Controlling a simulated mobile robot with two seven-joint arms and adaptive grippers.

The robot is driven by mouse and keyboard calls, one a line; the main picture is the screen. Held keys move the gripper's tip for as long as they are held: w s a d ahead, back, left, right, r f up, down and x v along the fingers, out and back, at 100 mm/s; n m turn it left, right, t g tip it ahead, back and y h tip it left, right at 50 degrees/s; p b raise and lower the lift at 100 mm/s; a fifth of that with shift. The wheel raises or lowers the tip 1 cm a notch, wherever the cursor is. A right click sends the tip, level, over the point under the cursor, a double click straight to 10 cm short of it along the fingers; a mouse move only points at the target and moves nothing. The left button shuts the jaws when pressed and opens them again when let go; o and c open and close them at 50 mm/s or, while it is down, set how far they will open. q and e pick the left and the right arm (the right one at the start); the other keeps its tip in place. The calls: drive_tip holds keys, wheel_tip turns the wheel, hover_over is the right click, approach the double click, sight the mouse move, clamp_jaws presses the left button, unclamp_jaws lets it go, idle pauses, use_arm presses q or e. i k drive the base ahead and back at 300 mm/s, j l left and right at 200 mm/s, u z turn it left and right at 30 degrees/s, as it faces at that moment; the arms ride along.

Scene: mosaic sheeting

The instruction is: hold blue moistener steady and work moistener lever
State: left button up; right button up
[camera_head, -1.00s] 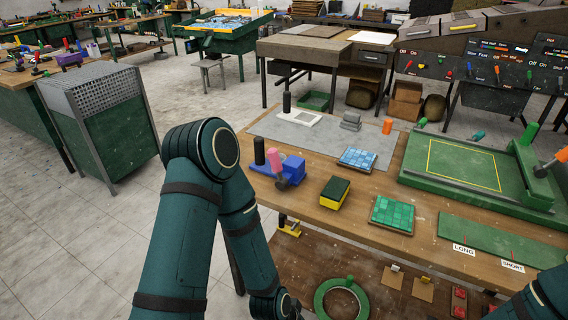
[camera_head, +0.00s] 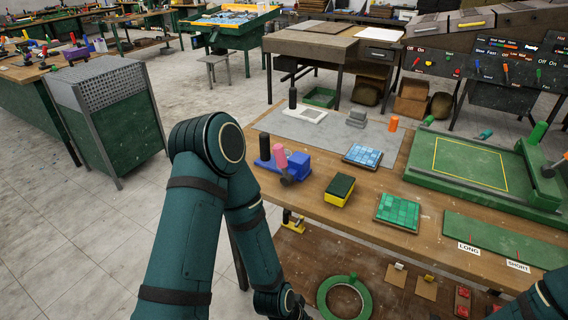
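The blue moistener (camera_head: 292,167) stands on the near left part of the wooden workbench (camera_head: 330,222). It is a blue block with a black upright cylinder at its left. My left arm comes in from the lower left and bends down in front of the bench's left end, apart from the moistener. The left gripper is out of the picture, below the bottom edge. Only a piece of my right arm shows at the lower right corner, and its gripper is out of view.
Near the moistener are a yellow and dark green sponge block (camera_head: 339,190), a green tile sheet (camera_head: 397,212) and a blue tile sheet (camera_head: 362,155). A green framed board (camera_head: 476,166) fills the right side. A green ring (camera_head: 322,293) lies on the lower shelf.

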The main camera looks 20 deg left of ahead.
sight(288, 179)
drive_tip(key=z, duration=0.5)
drive_tip(key=k+j+z, duration=0.1)
drive_tip(key=j+z, duration=0.3)
drive_tip(key=k+j+z, duration=0.1)
drive_tip(key=j+z, duration=0.3)
drive_tip(key=k+j+z, duration=0.1)
drive_tip(key=j, duration=0.25)
drive_tip(key=k+j+z, duration=0.25)
drive_tip(key=j, duration=0.4)
drive_tip(key=k+j, duration=0.4)
drive_tip(key=j, duration=0.15)
drive_tip(key=k+j+z, duration=0.1)
drive_tip(key=k+j, duration=0.3)
drive_tip(key=j, duration=0.15)
drive_tip(key=k+j, duration=0.4)
drive_tip(key=j, duration=0.15)
drive_tip(key=z, duration=0.05)
